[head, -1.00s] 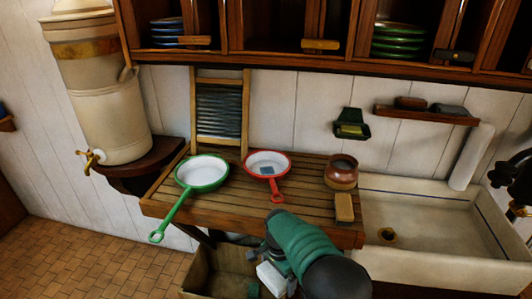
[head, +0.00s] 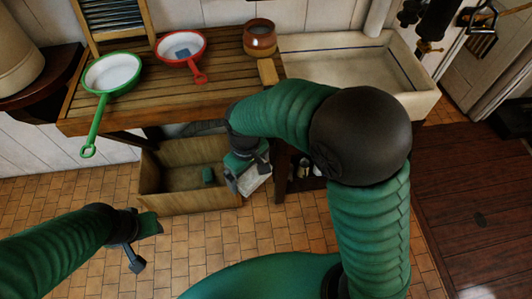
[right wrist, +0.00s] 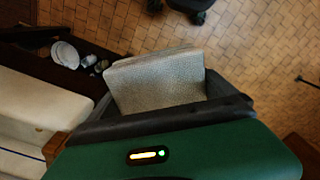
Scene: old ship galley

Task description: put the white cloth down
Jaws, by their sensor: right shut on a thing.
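The white cloth (head: 257,178) is a pale, folded, flat pad. My right gripper (head: 247,170) is shut on it below the front of the wooden counter, by the right end of an open wooden crate (head: 190,205). In the right wrist view the cloth (right wrist: 158,82) sticks out from the jaws, with the tiled floor behind it. I cannot tell whether it touches the crate. My left gripper (head: 142,243) is at the lower left over the floor, its fingers apart and empty.
A small green thing (head: 207,175) lies in the crate. The slatted counter (head: 215,80) holds a green pan (head: 112,72), a red pan (head: 182,47), a brown pot (head: 260,37) and a wooden block (head: 268,73). A stone sink (head: 410,92) stands at right. The tiled floor (head: 200,250) in front is clear.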

